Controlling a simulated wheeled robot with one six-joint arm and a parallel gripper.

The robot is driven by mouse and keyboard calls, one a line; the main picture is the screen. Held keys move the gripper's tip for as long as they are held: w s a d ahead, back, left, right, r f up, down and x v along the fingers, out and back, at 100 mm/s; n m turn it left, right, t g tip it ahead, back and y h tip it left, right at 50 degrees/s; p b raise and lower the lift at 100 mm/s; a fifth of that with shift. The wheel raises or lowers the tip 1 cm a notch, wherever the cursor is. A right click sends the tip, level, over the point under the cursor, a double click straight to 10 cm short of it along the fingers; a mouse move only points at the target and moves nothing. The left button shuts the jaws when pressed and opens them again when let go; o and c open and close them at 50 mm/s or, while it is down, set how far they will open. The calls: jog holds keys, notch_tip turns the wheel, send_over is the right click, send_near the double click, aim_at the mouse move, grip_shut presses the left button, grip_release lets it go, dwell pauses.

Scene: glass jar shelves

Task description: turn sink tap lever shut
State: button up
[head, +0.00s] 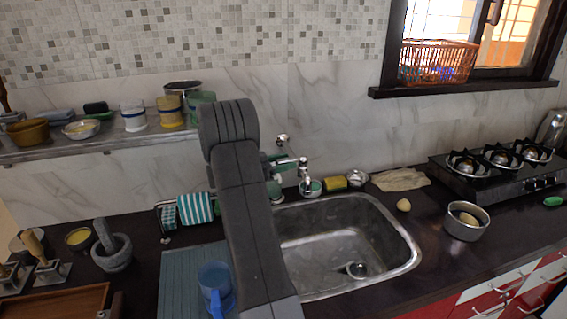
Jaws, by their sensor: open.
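The metal sink tap (303,171) stands behind the back rim of the steel sink (405,243), just right of my grey arm. A shiny round part shows above it near the wall. I cannot tell which part is the lever or how far it is turned. My arm rises across the middle of the head view and hides the left side of the sink and some of the space beside the tap.
A yellow sponge (335,184) and a small metal bowl (357,178) sit right of the tap. A striped towel (195,208) hangs on a rack at left. A blue mug (215,287) stands left of my arm. An egg (403,205) lies right of the sink.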

jog(key=b+v, duration=0.3)
jog(key=v, duration=1)
jog(key=shift+s+a+b, duration=0.25)
jog(key=shift+a+b, duration=0.1)
jog(key=shift+b, duration=0.05)
